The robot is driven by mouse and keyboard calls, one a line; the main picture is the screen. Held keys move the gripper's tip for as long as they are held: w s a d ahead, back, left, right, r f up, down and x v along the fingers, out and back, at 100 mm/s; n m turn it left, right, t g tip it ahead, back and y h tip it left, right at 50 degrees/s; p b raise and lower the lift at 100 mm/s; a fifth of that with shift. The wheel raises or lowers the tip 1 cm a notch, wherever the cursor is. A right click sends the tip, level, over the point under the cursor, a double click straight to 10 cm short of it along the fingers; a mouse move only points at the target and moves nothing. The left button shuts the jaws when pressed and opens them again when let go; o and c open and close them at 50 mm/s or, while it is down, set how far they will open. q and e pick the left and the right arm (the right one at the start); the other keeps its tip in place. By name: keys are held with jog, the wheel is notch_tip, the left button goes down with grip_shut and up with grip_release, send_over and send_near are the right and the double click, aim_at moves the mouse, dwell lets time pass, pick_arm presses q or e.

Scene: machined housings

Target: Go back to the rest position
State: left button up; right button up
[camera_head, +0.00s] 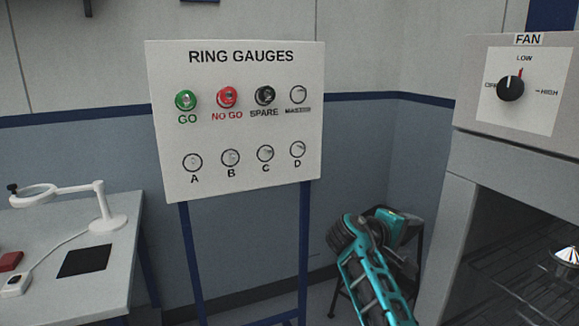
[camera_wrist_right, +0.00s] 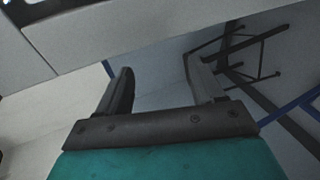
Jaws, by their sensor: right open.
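My right gripper (camera_wrist_right: 159,72) is open in the wrist view, its two dark fingers apart with nothing between them. My left gripper is not in view. The board has a green GO ring (camera_head: 186,100), a red NO GO ring (camera_head: 227,97) and a black SPARE ring (camera_head: 265,96) on its upper row.
A grey bench (camera_head: 120,215) at left bears a white magnifier lamp (camera_head: 105,217) and a black mat (camera_head: 84,261). At right stands a cabinet with a FAN knob (camera_head: 510,88) and an open rack (camera_head: 510,285) below. A dark stand (camera_head: 417,245) is behind my right arm.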

jog(key=s+a+f+t+y, duration=0.1)
jog(key=s+f+y, duration=0.4)
jog(key=f, duration=0.6)
jog(key=s+a+f+t+y, duration=0.1)
jog(key=s+f+y, duration=0.1)
jog(key=s+f, duration=0.65)
jog(key=s+a+f+m+y, duration=0.2)
jog(key=s+f+y, duration=0.1)
jog(key=s, duration=0.6)
jog(key=s+a+f+m+t+y, duration=0.1)
jog(key=s+a+f+y, duration=0.2)
jog(key=s, duration=0.6)
jog(key=shift+s+a+f+m+y, duration=0.25)
jog(key=shift+s+a+m+y, duration=0.05)
jog(key=shift+s+m+y, duration=0.1)
